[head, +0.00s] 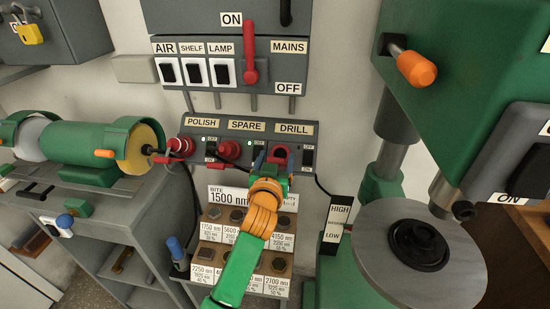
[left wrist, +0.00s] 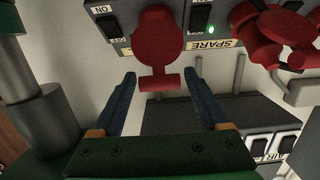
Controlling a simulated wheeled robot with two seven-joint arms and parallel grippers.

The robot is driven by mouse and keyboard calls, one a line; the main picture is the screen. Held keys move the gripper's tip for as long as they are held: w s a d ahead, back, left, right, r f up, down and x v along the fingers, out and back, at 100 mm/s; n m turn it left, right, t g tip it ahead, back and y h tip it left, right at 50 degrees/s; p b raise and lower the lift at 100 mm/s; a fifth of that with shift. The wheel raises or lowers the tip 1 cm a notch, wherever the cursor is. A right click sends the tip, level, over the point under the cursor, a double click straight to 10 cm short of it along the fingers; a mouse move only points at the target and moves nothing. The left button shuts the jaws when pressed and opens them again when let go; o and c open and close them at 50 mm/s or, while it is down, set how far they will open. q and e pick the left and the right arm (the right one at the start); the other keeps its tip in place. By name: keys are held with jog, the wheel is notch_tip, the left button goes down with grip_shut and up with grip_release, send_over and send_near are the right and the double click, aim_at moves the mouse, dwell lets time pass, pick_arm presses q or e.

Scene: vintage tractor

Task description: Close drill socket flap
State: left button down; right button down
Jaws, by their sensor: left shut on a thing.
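The drill socket (head: 281,153) is a red round fitting under the DRILL label, at the right of the grey socket panel (head: 213,127). In the left wrist view, turned about, its red round flap (left wrist: 157,42) shows with a short tab pointing down between my fingers. My left gripper (head: 270,170) is at the drill socket in the head view and partly hides it. How far the flap stands open is unclear. My right gripper is not in view.
Red plugs sit in the polish socket (head: 182,146) and spare socket (head: 229,150). A rack of bits (head: 212,233) stands below the panel. A green grinder (head: 84,143) is at the left. A drill press with a round table (head: 370,259) is close at the right.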

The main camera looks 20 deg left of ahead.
pick_arm(q)
jog(key=shift+w+a+r+p, duration=0.15)
jog(key=shift+w+r+p, duration=0.05)
jog(key=shift+w+r, duration=0.3)
jog(key=shift+w+a+r+p, duration=0.15)
jog(key=shift+w+r, duration=0.2)
jog(key=shift+w, duration=0.25)
